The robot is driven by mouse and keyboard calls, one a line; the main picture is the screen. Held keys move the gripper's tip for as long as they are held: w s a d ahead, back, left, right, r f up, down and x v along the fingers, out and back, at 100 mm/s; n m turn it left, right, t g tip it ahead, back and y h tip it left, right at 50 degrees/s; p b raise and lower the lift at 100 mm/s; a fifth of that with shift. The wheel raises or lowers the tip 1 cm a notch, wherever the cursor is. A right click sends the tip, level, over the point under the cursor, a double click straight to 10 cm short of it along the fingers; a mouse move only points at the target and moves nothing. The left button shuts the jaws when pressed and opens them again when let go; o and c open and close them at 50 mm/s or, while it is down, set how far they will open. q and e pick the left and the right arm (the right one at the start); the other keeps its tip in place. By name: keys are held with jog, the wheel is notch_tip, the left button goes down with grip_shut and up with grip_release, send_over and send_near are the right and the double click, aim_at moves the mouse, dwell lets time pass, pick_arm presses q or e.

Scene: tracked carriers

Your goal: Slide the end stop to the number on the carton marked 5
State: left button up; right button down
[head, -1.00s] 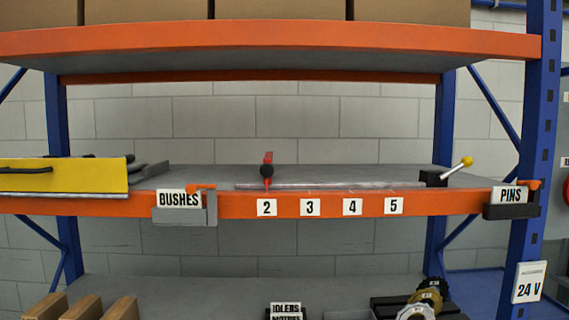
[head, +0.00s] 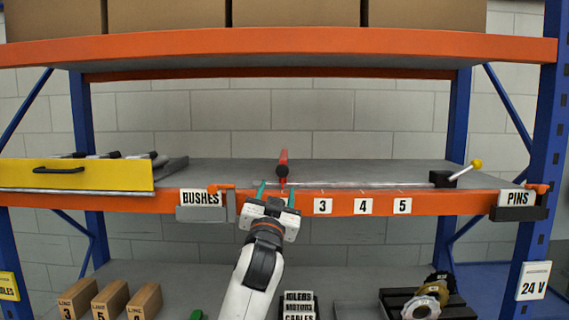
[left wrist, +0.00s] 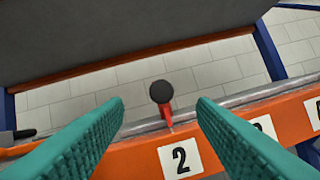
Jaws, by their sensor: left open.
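The end stop is a red upright piece (head: 283,169) on the thin metal rail (head: 350,184) along the middle shelf, at the rail's left part. In the left wrist view its dark round knob (left wrist: 161,92) shows above the label 2 (left wrist: 180,158). My left gripper (head: 277,190) is open, its teal fingers on either side of the end stop in the picture, apart from it. It hides label 2 in the head view. Labels 3 (head: 323,206), 4 (head: 363,206) and 5 (head: 402,206) follow to the right. A carton marked 5 (head: 112,298) stands lower left.
Cartons marked 3 (head: 78,298) and another with an unclear number (head: 146,300) flank it. A yellow-knobbed lever (head: 462,173) stands at the rail's right end. A yellow-fronted drawer (head: 100,178) is at left. The orange upper shelf (head: 300,45) lies above.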

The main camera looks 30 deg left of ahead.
aim_at(282, 172)
pick_arm(q)
jog(key=p+x, duration=0.4)
jog(key=x, duration=0.6)
jog(key=shift+w+a+p, duration=0.1)
jog(key=shift+w+p, duration=0.2)
jog(key=shift+p, duration=0.05)
jog(key=shift+w+a+r, duration=0.1)
jog(key=shift+w+a, duration=0.15)
jog(key=shift+w, duration=0.35)
jog(key=shift+s, duration=0.1)
jog(key=shift+c, duration=0.5)
